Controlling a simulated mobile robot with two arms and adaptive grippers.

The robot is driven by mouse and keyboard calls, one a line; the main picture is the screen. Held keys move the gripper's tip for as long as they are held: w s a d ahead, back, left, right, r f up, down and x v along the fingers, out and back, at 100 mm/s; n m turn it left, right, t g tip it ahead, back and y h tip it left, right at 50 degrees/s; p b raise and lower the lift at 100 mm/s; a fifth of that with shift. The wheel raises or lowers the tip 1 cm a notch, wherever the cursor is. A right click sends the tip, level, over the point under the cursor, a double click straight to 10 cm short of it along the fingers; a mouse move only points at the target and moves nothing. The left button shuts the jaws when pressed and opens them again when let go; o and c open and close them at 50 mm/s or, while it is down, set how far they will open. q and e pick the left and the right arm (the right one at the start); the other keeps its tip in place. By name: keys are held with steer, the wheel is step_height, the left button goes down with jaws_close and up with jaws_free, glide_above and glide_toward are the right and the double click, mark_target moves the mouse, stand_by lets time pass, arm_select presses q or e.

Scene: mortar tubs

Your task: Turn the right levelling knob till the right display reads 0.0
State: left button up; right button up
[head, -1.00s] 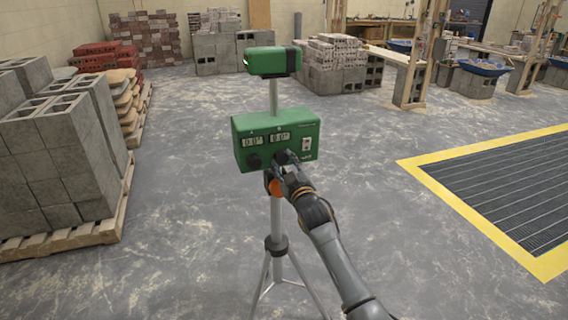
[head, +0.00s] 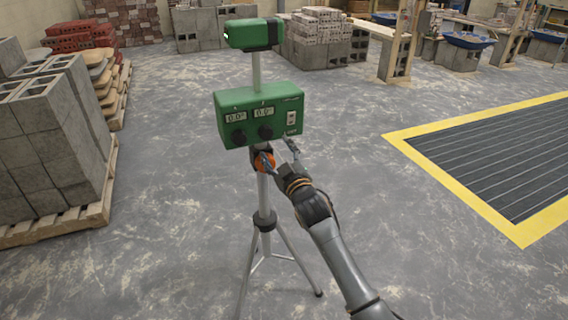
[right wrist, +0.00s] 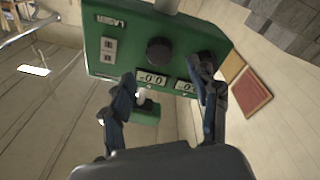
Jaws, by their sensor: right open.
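A green box (head: 258,98) on a tripod carries two small displays and two dark round knobs. The right display (head: 263,113) appears to read 0.0; its digits are small. The left display (head: 235,117) looks the same. The right knob (head: 265,131) is in full view, with no finger on it in the head view. My right gripper (head: 277,151) is open and empty, just below the box's front. In the right wrist view the box is upside down, with one knob (right wrist: 160,51) between my spread fingers (right wrist: 164,74). My left gripper is not in view.
The tripod (head: 264,222) stands on open grey floor. A green instrument head (head: 248,34) sits on a pole above the box. Grey blocks on a pallet (head: 60,225) stand at left. A yellow-edged floor grate (head: 490,165) lies at right.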

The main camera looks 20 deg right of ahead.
steer(key=s, duration=0.5)
steer(key=shift+s+d+f, duration=0.1)
steer(key=shift+s+f, duration=0.2)
steer(key=shift+s, duration=0.05)
steer(key=s+f+m+g, duration=0.1)
steer(key=s+f+g, duration=0.3)
steer(key=f, duration=0.9)
steer(key=s+f+m+g, duration=0.15)
steer(key=s+f, duration=0.45)
steer(key=f, duration=0.8)
steer(key=s+f+g, duration=0.3)
steer(key=s+f, duration=0.1)
steer(key=f, duration=0.9)
steer(key=s+f+g, duration=0.3)
steer(key=s+f, duration=0.4)
steer(key=s, duration=0.7)
steer(key=s+f+m+g, duration=0.1)
steer(key=s+f+g, duration=0.2)
steer(key=s+f, duration=0.5)
steer(key=s+f+m+g, duration=0.1)
steer(key=s+f+g, duration=0.2)
steer(key=s, duration=1.9)
step_height(320, 180, down, 6)
steer(key=shift+d+r+g+h, duration=0.25)
steer(key=shift+g+h, duration=0.05)
steer(key=shift+g, duration=0.05)
